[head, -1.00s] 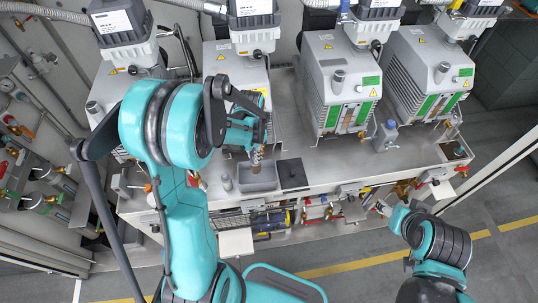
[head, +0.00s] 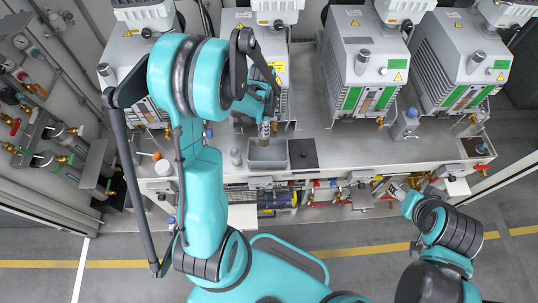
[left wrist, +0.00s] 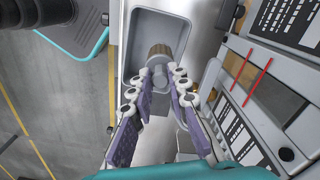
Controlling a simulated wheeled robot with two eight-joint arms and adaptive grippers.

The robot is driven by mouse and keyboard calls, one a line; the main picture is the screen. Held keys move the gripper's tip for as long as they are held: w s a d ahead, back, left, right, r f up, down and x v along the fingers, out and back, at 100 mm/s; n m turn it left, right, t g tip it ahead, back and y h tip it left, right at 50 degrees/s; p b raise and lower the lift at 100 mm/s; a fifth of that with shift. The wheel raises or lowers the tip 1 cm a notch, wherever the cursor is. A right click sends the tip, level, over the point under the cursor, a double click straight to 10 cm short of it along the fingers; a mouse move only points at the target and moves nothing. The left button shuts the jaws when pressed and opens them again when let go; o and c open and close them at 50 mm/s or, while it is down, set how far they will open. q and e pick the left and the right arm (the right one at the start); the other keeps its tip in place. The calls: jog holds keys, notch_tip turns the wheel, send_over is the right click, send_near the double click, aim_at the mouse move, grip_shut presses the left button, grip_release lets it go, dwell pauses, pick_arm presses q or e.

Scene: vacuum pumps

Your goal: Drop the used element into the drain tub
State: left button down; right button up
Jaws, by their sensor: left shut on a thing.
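The used element (left wrist: 160,52), a short brownish cylinder with a grey end, is between the fingers of my left gripper (left wrist: 163,88) in the left wrist view. In the head view, my left gripper (head: 265,128) points down over the grey rectangular drain tub (head: 267,165), and the element is mostly hidden there. The tub (left wrist: 133,45) shows behind the element in the left wrist view, with the element over its open inside. I cannot tell whether they touch. My right gripper (head: 394,189) is at the right, in front of the bench edge, and its fingers are unclear.
A dark flat plate (head: 303,153) lies right of the tub. Several grey vacuum pumps (head: 366,75) line the back of the bench. A blue-capped bottle (head: 405,125) stands farther right. Bare bench (head: 350,145) lies between.

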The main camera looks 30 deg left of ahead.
pick_arm(q)
jog(key=c, duration=1.4)
grip_release()
jog(key=shift+o, duration=0.2)
notch_tip(320, 180, up, 12)
jog(key=s+d+n+t+b, duration=0.5)
jog(key=s+d+n+t, duration=0.2)
jog(key=s+d, duration=0.3)
jog(key=shift+s+d+r, duration=0.3)
jog(key=shift+s+r, duration=0.1)
jog(key=shift+s, duration=0.1)
